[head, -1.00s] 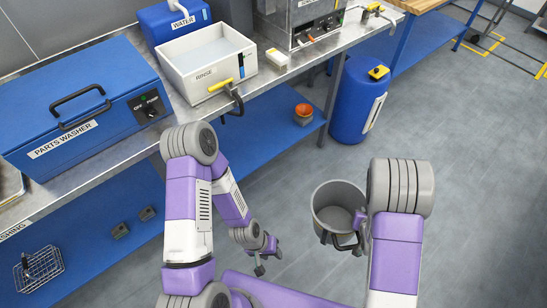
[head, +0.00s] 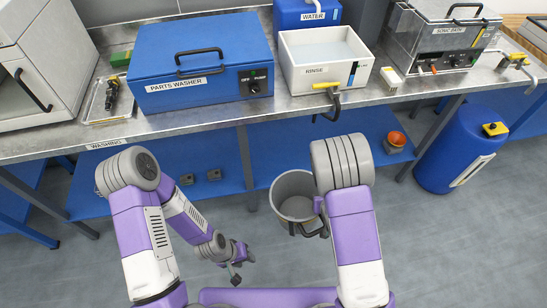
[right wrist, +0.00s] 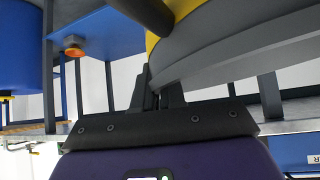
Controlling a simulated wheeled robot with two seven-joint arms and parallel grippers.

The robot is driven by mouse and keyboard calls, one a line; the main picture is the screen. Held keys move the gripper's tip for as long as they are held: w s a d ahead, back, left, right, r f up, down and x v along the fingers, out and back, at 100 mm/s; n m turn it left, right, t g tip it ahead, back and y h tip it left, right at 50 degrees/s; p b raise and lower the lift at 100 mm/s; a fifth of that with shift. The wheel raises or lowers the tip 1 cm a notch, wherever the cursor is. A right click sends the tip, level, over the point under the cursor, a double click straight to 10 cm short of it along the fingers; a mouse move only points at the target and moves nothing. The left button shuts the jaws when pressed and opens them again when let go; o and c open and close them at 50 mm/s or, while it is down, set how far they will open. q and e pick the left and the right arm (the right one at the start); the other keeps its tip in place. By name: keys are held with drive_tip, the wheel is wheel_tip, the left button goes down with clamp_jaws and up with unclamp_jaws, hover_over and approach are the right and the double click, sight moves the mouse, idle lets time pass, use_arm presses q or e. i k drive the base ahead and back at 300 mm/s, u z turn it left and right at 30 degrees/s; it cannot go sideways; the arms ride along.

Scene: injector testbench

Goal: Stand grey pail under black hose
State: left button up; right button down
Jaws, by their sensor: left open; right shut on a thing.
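The grey pail (head: 293,184) is upright in front of the bench, partly hidden by my right arm. My right gripper (head: 322,222) is shut on the pail at its near right side; the hold is mostly hidden. In the right wrist view the jaws (right wrist: 158,98) are closed against the large grey pail (right wrist: 240,50). Whether the pail touches the floor cannot be told. The black hose (head: 336,108) hangs at the bench's front edge below the yellow-handled rinse tap. In the picture the pail is below and slightly left of it. My left gripper (head: 238,268) is open and empty, low over the floor.
The bench (head: 210,115) carries the blue parts washer (head: 160,70), white rinse tank (head: 305,75) and sonic bath (head: 430,45). A blue drum (head: 448,150) stands right. Grey floor is open in front.

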sight(309, 162)
drive_tip(key=u, duration=0.25)
drive_tip(key=i, duration=1)
